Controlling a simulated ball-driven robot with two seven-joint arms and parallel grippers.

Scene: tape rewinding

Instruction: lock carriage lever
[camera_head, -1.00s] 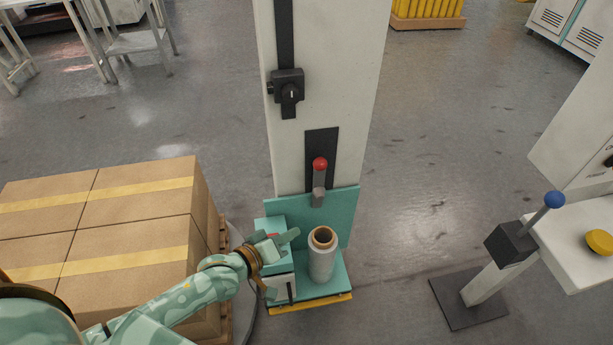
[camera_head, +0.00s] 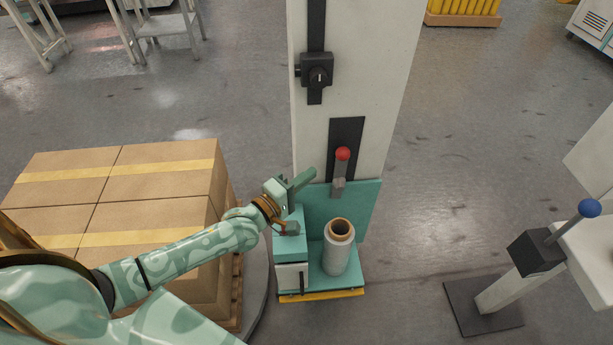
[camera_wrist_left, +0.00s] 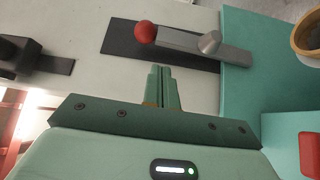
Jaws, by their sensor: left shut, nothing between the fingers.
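The carriage lever, with a red ball knob (camera_head: 343,153) and a grey shaft (camera_head: 338,184), sits on a black plate on the white mast, just above the teal carriage (camera_head: 365,210). The knob also shows in the left wrist view (camera_wrist_left: 145,32), with the lever lying along the plate to its right. My left gripper (camera_head: 304,180) is left of the lever, apart from it. In the left wrist view its fingers (camera_wrist_left: 162,72) are together and empty, pointing toward the mast near the plate's edge. My right gripper is not in view.
A film roll (camera_head: 337,252) stands upright on the carriage, below the lever. Stacked boxes (camera_head: 160,170) are at the left. A black knob block (camera_head: 316,70) is higher on the mast (camera_head: 375,90). A blue-knobbed lever (camera_head: 589,208) stands at the right.

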